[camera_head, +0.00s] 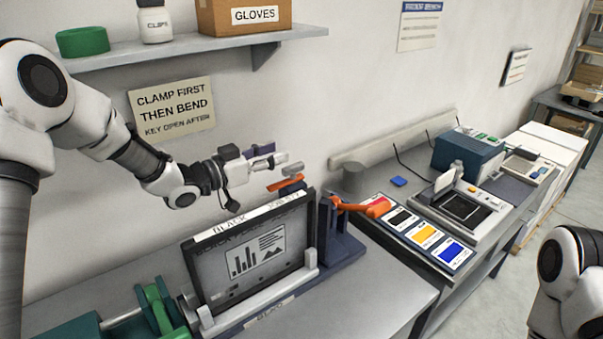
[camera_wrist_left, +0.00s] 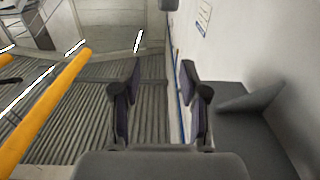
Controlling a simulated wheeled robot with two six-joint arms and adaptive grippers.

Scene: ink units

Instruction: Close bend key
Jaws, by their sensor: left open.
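My left gripper (camera_head: 272,157) is open and empty, reaching in from the left above the back edge of the bench. Its two dark fingers show apart in the left wrist view (camera_wrist_left: 161,90), with nothing between them. A framed plate marked BLACK (camera_head: 252,252) stands upright on the bench below it. An orange bar with a grey end (camera_head: 286,182) lies just below the fingers, apart from them. An orange lever (camera_head: 358,205) sits on the blue post (camera_head: 340,250) to the right. I cannot tell which orange part is the bend key. My right gripper is out of view.
A wall sign (camera_head: 172,109) reads clamp first then bend. A shelf (camera_head: 200,46) overhangs the upper left. Green clamps (camera_head: 155,309) stand at the lower left. Colour cards (camera_head: 427,236) and a scale-like device (camera_head: 462,207) lie to the right. The front bench strip is clear.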

